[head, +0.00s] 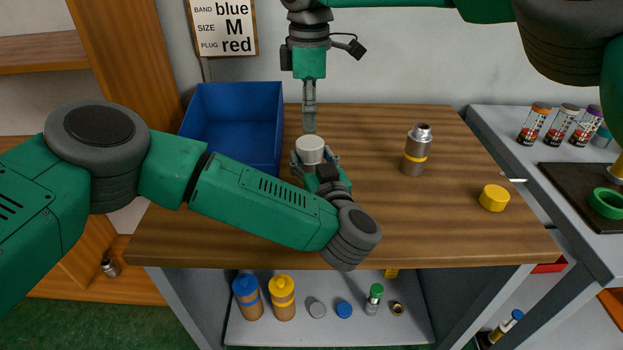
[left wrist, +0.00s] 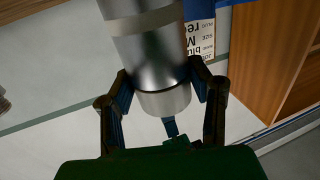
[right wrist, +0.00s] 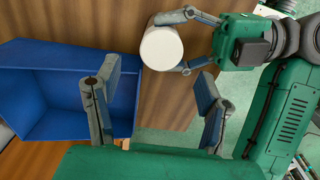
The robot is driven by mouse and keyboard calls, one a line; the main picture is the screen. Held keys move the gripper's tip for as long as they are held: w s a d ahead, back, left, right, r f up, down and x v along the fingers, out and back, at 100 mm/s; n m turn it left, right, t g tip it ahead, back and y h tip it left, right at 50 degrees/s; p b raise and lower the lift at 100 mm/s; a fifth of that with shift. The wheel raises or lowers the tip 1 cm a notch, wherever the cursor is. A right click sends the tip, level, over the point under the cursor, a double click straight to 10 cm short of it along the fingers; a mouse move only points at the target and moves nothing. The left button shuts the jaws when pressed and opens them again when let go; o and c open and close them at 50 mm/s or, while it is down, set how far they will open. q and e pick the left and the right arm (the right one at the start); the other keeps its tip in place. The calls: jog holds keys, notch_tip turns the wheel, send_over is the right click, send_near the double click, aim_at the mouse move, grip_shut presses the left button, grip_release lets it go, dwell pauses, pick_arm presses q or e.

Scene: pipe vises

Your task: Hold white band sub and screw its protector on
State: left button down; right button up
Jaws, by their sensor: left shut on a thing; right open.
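My left gripper (head: 313,168) is shut on a silver cylindrical sub (left wrist: 150,55), held upright above the table. A pale band (left wrist: 140,20) circles the sub in the left wrist view. A white protector (head: 310,149) covers its upper end; it also shows in the right wrist view (right wrist: 161,48). I cannot tell how tightly it is seated. My right gripper (head: 309,128) points down just above the protector. In the right wrist view its fingers (right wrist: 155,95) are spread and empty, with the protector beyond their tips. The sub's lower part is hidden in the head view.
A blue bin (head: 232,115) stands at the table's back left. A yellow-banded sub (head: 416,150) and a yellow cap (head: 494,198) stand on the right of the wooden table (head: 450,225). A lower shelf (head: 330,330) holds bottles and caps. A grey side table (head: 500,125) is at right.

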aim_at(310, 141)
notch_tip(310, 141, down, 8)
jog(key=shift+r, duration=0.1)
dwell(0.4)
jog(key=c, duration=1.2)
jog(key=o, duration=1.3)
jog(key=shift+r, duration=0.1)
